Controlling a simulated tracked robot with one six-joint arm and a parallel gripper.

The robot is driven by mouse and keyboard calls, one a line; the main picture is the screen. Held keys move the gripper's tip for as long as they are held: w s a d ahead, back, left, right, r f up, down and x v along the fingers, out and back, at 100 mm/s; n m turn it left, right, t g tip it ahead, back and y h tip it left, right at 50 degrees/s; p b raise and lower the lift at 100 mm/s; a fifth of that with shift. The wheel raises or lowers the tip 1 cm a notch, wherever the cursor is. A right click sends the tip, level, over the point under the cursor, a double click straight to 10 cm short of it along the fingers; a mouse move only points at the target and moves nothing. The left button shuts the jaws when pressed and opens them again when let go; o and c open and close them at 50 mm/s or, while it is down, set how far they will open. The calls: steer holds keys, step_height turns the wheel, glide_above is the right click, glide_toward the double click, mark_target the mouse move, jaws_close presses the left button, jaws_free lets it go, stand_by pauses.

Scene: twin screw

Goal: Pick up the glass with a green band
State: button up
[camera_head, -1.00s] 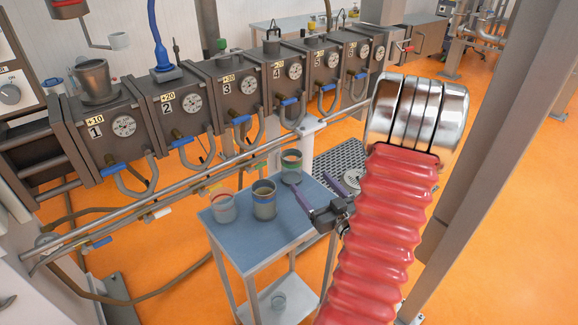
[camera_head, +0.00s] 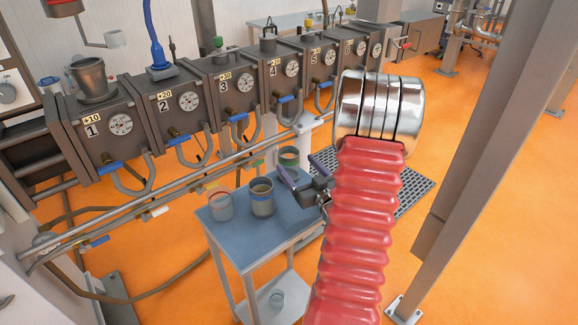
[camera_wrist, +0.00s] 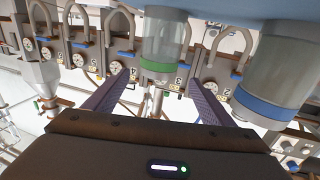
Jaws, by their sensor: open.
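The glass with a green band (camera_head: 289,155) stands at the back right corner of the small table. In the wrist view, which is upside down, the green-band glass (camera_wrist: 166,48) shows ahead between the two fingers. My gripper (camera_head: 300,171) is open, its purple fingers reaching toward this glass from the front right. Its fingers (camera_wrist: 159,78) lie one on each side of the glass's line in the wrist view, with nothing held. I cannot tell whether the tips have reached around the glass. One finger partly overlaps the glass's lower part in the head view.
A blue-band glass (camera_head: 262,199) stands close by, left and nearer, and shows in the wrist view (camera_wrist: 274,75). A red-band glass (camera_head: 221,207) is further left. The blue tabletop (camera_head: 262,232) is clear in front. Pipes and numbered machine boxes (camera_head: 184,105) stand behind.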

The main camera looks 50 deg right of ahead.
mark_target(294, 159)
steer(key=shift+w+d, duration=0.1)
steer(key=shift+w, duration=0.05)
steer(key=shift+x, duration=2.6)
steer(key=shift+d+r, duration=0.1)
steer(key=c, duration=1.7)
